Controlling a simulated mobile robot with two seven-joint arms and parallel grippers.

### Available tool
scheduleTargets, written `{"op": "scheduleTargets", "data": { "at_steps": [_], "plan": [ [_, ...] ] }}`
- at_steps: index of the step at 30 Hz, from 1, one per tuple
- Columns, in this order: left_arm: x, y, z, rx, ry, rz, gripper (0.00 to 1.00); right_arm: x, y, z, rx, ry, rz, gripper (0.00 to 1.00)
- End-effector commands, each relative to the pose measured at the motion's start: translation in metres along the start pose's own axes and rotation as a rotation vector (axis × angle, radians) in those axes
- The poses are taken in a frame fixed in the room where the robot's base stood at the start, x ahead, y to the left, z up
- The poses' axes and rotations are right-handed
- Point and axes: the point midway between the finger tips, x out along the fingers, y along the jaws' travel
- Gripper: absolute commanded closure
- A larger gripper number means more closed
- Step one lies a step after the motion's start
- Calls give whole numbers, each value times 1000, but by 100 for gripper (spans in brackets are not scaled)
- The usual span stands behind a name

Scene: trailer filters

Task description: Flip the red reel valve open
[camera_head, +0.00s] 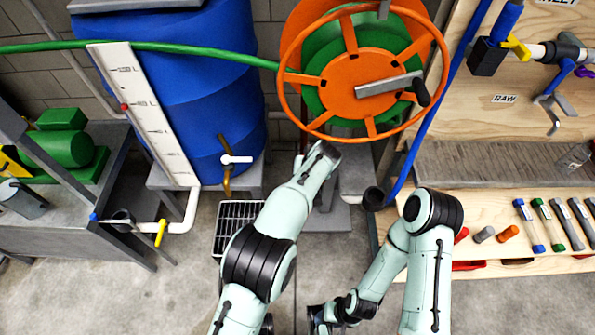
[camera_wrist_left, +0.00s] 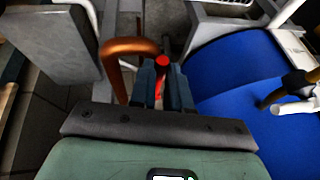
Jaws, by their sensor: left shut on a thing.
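The red reel valve handle (camera_wrist_left: 163,66) shows in the left wrist view as a small red piece between my left fingers. My left gripper (camera_wrist_left: 161,84) is shut on it, with one dark finger on each side. A curved copper-orange pipe (camera_wrist_left: 128,48) is just left of the fingers. In the head view my left arm reaches up to just below the orange hose reel (camera_head: 356,82); the fingers and valve are hidden there.
A blue barrel (camera_head: 195,80) with a white-handled tap (camera_head: 236,159) stands left of the reel, also seen in the wrist view (camera_wrist_left: 240,110). A green hose (camera_head: 180,48) runs to the reel. A wooden bench (camera_head: 490,215) with tubes is at right.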

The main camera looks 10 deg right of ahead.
Motion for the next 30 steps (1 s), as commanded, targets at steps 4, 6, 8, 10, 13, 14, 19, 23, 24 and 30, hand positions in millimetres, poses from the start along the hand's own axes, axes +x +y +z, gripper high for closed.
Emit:
{"op": "scheduleTargets", "data": {
  "at_steps": [4, 6, 8, 10, 13, 14, 19, 23, 24, 30],
  "plan": [
    [0, 7, 0, -30, -10, -14, 100, -2, -1, 3, -1, -8, 0, 48],
    [0, 8, 0, -39, -12, -17, 100, -2, -1, 3, -1, -8, 0, 48],
    [0, 9, 0, -45, -14, -19, 100, -2, -1, 3, 0, -9, 0, 48],
    [0, 10, 0, -50, -15, -20, 100, -3, -1, 3, 0, -9, 0, 48],
    [0, 10, 0, -52, -16, -21, 100, -2, 0, 3, 0, -9, 1, 48],
    [0, 10, 0, -52, -16, -21, 100, -2, 0, 3, 0, -8, 1, 48],
    [0, 10, 0, -52, -16, -20, 100, -2, 0, 3, 0, -8, 1, 48],
    [0, 11, 0, -51, -16, -19, 60, -2, 0, 3, 0, -8, 1, 48],
    [0, 11, 0, -51, -16, -19, 57, -2, 0, 3, 0, -8, 1, 48],
    [-1, 10, 0, -50, -13, -19, 57, -2, 0, 3, 0, -8, 0, 48]
  ]
}}
